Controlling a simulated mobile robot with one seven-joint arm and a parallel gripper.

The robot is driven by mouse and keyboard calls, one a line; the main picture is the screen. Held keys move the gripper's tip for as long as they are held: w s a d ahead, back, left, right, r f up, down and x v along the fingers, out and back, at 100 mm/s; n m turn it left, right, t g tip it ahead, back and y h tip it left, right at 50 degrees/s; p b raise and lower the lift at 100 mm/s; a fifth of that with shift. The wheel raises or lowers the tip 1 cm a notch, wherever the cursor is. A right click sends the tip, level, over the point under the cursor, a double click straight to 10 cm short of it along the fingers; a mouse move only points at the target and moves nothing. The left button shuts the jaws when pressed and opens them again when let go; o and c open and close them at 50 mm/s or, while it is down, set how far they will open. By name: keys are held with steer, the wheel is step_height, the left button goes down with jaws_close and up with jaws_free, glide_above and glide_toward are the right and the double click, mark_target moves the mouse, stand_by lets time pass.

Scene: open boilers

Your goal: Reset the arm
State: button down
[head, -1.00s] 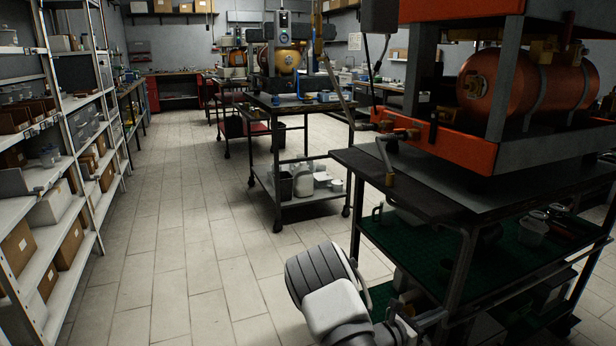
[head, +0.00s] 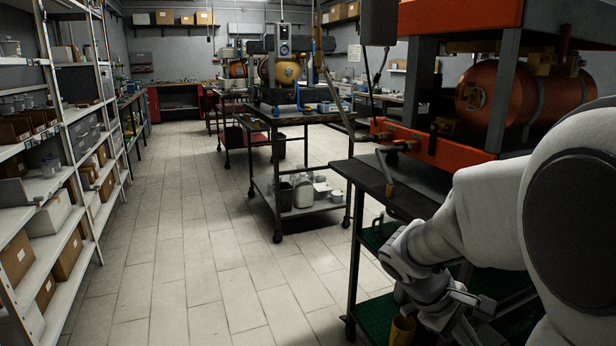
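My white arm fills the lower right of the head view, in front of the near right workbench. Its wrist is bent downward beside the bench's left edge. My gripper (head: 455,325) is at the bottom of the view, near the bench's lower green shelf. Its fingertips are too hidden to tell whether it is open or shut. A small yellow-brown object (head: 402,329) shows just left of the gripper; I cannot tell whether the two touch.
The near workbench (head: 345,180) carries an orange-framed boiler (head: 430,146) with a copper tank and a protruding crank handle. A wheeled cart (head: 262,190) stands mid-room. Metal shelving (head: 75,115) with boxes lines the left. The tiled aisle (head: 160,230) between is clear.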

steer(key=s+a+r+m+t+y, duration=0.65)
steer(key=s+a+r, duration=0.25)
steer(key=s+a, duration=0.3)
step_height(320, 180, up, 23)
steer(key=a+p, duration=0.1)
steer(key=p, duration=2.2)
steer(key=shift+w+a+r+y, duration=0.15)
steer(key=shift+w+a+y, duration=0.05)
steer(key=shift+y, duration=0.25)
steer(key=shift+w+g, duration=0.1)
steer(key=shift+g, duration=0.15)
